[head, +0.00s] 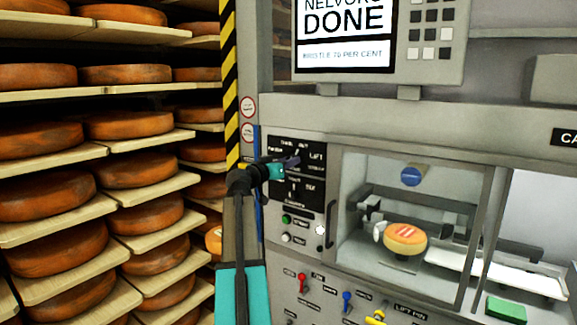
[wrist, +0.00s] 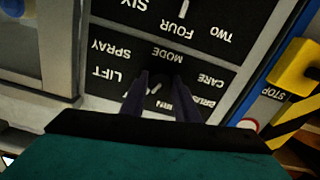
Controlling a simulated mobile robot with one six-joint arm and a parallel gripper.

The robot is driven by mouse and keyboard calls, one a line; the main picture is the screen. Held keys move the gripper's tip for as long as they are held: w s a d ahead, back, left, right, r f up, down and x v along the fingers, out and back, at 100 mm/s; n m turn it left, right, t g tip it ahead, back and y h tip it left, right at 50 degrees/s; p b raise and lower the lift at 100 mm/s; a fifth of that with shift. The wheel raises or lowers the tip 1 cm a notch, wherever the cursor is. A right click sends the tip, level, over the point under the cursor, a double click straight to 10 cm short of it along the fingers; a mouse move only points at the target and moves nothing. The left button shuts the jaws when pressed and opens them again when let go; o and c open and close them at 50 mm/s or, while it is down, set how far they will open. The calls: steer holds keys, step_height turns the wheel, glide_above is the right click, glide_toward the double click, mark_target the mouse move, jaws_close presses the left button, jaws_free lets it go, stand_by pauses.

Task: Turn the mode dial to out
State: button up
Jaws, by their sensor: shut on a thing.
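The mode dial sits on the upper part of a black panel (head: 318,188), left of the machine's window. My gripper (head: 292,162) is at this dial in the head view and covers most of it. In the wrist view the panel appears upside down, with MODE, LIFT, SPRAY and CARE readable. There the two dark fingers of my gripper (wrist: 161,100) are shut on the mode dial (wrist: 155,87), one on each side. A small pale mark shows between them. I cannot tell for sure which label it points to. The out label is not clearly readable in the wrist view.
A second dial (head: 292,188) is lower on the panel. Green and white buttons (head: 286,219) are below. A cheese wheel (head: 405,239) is behind the window. A yellow-black striped post (head: 229,85) and cheese shelves (head: 60,96) stand left. A screen (head: 343,30) reads DONE.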

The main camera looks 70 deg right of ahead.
steer(key=shift+b, duration=0.3)
steer(key=o, duration=1)
steer(key=shift+a, duration=0.1)
steer(key=b+v, duration=0.4)
steer(key=v, duration=0.9)
steer(key=shift+w+a, duration=0.1)
steer(key=shift+a, duration=0.2)
